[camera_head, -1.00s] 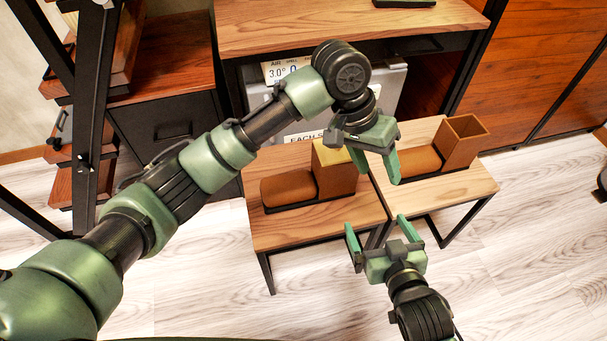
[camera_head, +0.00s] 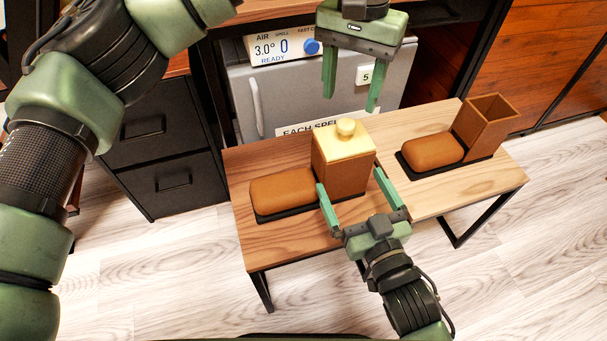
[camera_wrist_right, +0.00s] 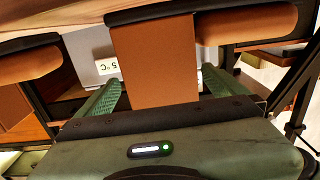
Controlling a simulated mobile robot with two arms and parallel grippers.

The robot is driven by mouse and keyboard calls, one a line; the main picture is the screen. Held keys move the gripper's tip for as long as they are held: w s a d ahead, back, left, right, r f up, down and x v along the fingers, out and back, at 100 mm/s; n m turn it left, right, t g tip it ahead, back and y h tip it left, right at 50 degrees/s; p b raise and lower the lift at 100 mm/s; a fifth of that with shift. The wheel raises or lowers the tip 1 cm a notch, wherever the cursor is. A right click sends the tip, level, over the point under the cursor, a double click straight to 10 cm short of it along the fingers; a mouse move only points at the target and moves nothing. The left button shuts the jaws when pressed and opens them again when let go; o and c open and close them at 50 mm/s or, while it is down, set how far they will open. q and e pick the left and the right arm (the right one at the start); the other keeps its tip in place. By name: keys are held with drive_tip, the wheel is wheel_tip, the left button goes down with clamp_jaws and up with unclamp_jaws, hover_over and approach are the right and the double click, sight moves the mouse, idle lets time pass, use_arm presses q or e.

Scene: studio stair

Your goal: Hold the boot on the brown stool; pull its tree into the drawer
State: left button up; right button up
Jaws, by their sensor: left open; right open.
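The boot (camera_head: 285,192), brown with a black sole, stands upright on the browner left stool (camera_head: 262,255). Its cream tree (camera_head: 345,146) with a round knob (camera_head: 346,127) sits in the top of the shaft. My right gripper (camera_head: 353,194) is open, its fingers on either side of the boot's shaft; contact is not clear. The shaft (camera_wrist_right: 153,65) also shows between the fingers in the right wrist view. My left gripper (camera_head: 350,103) is open and empty, pointing down above and behind the knob. A black cabinet at left has an upper drawer (camera_head: 140,130) and a lower drawer (camera_head: 172,180), both looking closed.
A second brown boot (camera_head: 432,150) with an open, empty shaft stands on the lighter right stool (camera_head: 495,178), close beside the left stool. A grey appliance (camera_head: 300,92) with a display is behind. Clear pale floor (camera_head: 170,285) lies in front.

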sight(308, 175)
drive_tip(key=shift+x, duration=3.1)
